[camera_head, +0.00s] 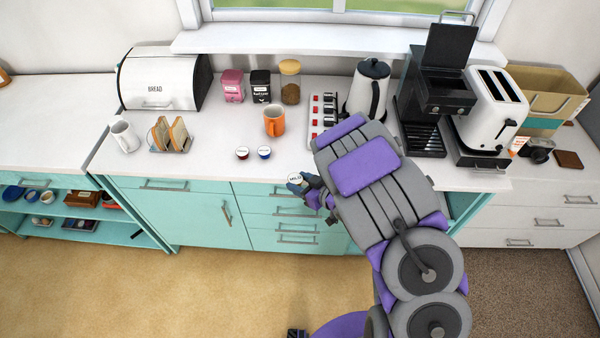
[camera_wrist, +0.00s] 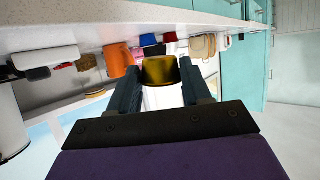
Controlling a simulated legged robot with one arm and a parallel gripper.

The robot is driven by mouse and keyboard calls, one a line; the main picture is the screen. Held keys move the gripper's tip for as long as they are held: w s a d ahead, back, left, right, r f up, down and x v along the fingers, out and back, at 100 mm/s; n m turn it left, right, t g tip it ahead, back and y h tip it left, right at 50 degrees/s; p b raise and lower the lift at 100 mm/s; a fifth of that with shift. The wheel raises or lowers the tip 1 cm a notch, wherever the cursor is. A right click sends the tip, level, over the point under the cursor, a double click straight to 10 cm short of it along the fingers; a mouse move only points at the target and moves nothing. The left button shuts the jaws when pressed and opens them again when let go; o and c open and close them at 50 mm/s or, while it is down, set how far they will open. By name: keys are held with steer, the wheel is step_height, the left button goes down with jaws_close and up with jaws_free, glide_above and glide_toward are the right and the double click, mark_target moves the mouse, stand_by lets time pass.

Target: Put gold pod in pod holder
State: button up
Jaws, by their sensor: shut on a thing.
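The gold pod (camera_wrist: 161,71) sits between the two fingers of my gripper (camera_wrist: 160,88) in the wrist view. In the head view my gripper (camera_head: 304,186) is at the counter's front edge, shut on this pod, whose pale labelled top (camera_head: 295,178) shows. The gripper and pod are apart from the rack, nearer the front edge.
A kettle (camera_head: 368,90) and a coffee machine (camera_head: 436,92) stand right of the rack. A toast rack (camera_head: 170,142) is farther left.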

steer(key=shift+s+d+r+p, duration=0.15)
steer(key=shift+s+p, duration=0.65)
steer(key=shift+p, duration=1.55)
